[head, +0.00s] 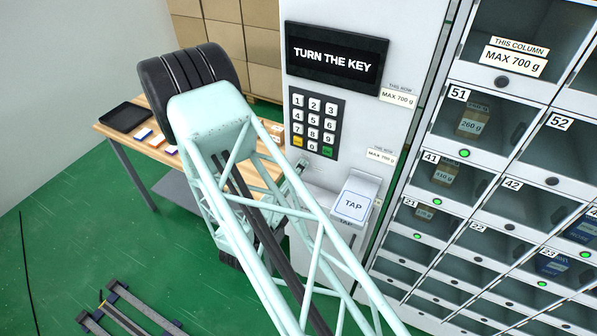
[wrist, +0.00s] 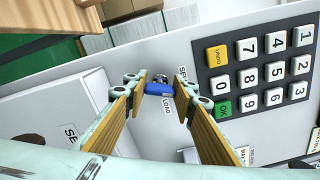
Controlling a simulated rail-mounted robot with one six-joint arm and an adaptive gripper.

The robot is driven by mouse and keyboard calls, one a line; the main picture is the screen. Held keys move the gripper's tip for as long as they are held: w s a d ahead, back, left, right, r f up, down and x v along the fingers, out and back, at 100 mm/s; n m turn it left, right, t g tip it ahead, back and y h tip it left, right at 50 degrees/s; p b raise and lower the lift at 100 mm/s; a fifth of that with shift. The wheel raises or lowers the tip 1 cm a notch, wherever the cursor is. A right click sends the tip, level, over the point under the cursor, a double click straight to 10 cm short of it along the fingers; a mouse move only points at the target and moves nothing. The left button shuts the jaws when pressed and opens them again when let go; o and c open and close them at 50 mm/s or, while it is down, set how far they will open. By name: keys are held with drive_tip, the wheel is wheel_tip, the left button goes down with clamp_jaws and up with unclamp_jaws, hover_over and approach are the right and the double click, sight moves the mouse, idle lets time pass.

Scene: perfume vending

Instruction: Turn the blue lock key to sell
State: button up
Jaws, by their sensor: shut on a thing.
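In the wrist view, the blue lock key (wrist: 160,89) sits in its lock on the white machine panel, its handle lying roughly level across the picture. My gripper (wrist: 161,82) has its two wooden-faced fingers on either side of the handle and is shut on it. The word LOAD is on the panel just below the key, and a partly covered label starting SE is to its right. In the head view my arm hides most of the lock, and I cannot make out the key there.
The keypad (wrist: 262,70) is right of the key. The display (head: 333,57) reads TURN THE KEY. A card reader marked TAP (head: 354,203) juts out below the keypad. Numbered lockers (head: 505,140) stand on the right. A wooden table (head: 112,130) with a black tray (head: 126,117) is behind my arm.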

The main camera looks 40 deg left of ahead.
drive_tip(key=shift+n, duration=2.2)
drive_tip(key=o, duration=0.9)
drive_tip(key=shift+s, duration=0.2)
drive_tip(key=shift+s+d, duration=0.3)
drive_tip(key=shift+s, duration=1.6)
drive_tip(key=shift+s+d, duration=0.35)
drive_tip(key=shift+s, duration=1.6)
drive_tip(key=shift+s+d, duration=0.3)
drive_tip(key=shift+s, duration=1.6)
